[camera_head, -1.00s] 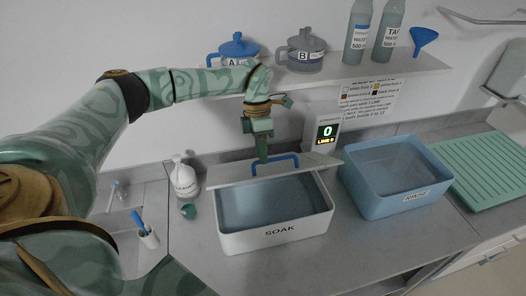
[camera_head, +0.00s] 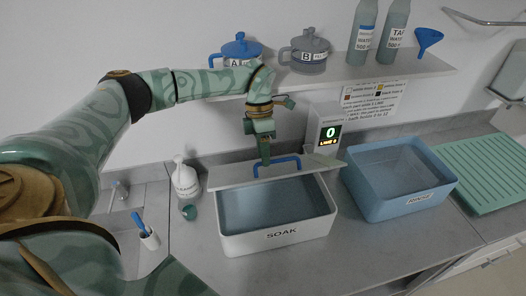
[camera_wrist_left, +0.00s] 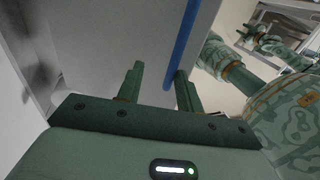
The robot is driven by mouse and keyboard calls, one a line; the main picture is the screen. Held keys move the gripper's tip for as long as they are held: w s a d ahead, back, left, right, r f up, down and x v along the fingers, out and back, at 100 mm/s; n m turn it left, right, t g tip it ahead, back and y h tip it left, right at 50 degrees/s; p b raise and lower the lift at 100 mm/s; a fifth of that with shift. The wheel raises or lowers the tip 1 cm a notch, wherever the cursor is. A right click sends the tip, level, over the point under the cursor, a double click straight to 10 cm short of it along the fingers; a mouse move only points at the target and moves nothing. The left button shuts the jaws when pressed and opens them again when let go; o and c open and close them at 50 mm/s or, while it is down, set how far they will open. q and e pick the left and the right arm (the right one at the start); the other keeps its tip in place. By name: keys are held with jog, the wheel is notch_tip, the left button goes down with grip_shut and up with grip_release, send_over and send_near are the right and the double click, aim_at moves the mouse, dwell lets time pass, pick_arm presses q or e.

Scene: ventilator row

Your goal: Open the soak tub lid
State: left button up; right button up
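The white soak tub (camera_head: 276,239), labelled SOAK, stands on the counter with its inside in view. Its grey lid (camera_head: 230,179) is raised and tilted along the tub's back edge, with a blue handle (camera_head: 289,160) on it. My left gripper (camera_head: 265,161) points down at the left part of the handle. In the left wrist view, the fingers of my left gripper (camera_wrist_left: 158,75) are apart. The blue handle (camera_wrist_left: 183,42) runs close beside the right-hand finger; whether it touches is unclear. My right gripper is outside the head view; part of a green arm shows in the left wrist view.
A blue rinse tub (camera_head: 400,206) stands to the right, beside a green ribbed mat (camera_head: 487,170). A white bottle (camera_head: 185,181) and a small teal cup (camera_head: 189,212) are left of the soak tub. A shelf (camera_head: 350,68) with jugs and bottles hangs above.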

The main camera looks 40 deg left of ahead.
pick_arm(q)
jog(key=shift+w+r+b, duration=0.15)
jog(key=shift+r+b, duration=0.15)
jog(key=shift+r, duration=0.25)
jog(key=s+d+r+b, duration=0.4)
jog(key=s+d+r, duration=0.4)
jog(key=s+r, duration=0.4)
